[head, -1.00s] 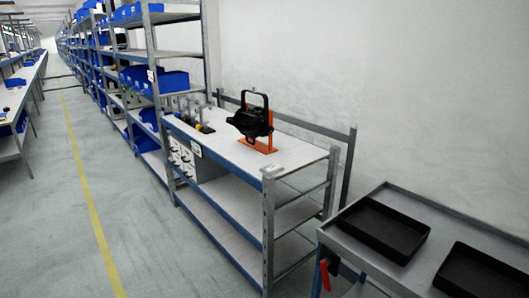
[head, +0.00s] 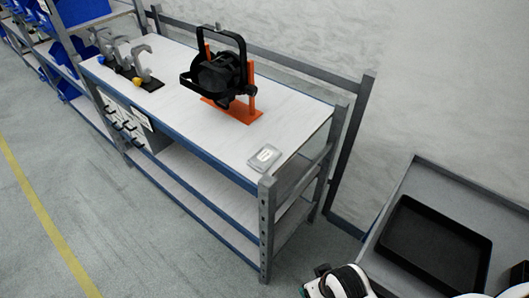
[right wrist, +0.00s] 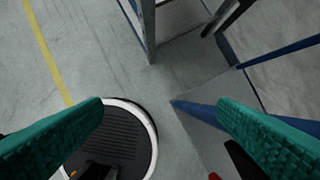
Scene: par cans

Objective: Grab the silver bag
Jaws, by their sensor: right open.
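The silver bag (head: 265,157) is a small, flat grey packet with a pale label. In the head view it lies on the white top of the workbench (head: 190,104), close to the near right corner. My right gripper (right wrist: 160,103) shows in the right wrist view with its two green-padded fingers wide apart and nothing between them. That view looks down at the floor and the foot of a metal frame, and the bag is not in it. My left gripper is in neither view.
A black par can (head: 220,75) stands on an orange stand (head: 240,113) behind the bag. Grey clamps (head: 125,57) stand at the bench's far left end. A grey cart with a black tray (head: 425,250) is at the lower right. The floor left of the bench is clear.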

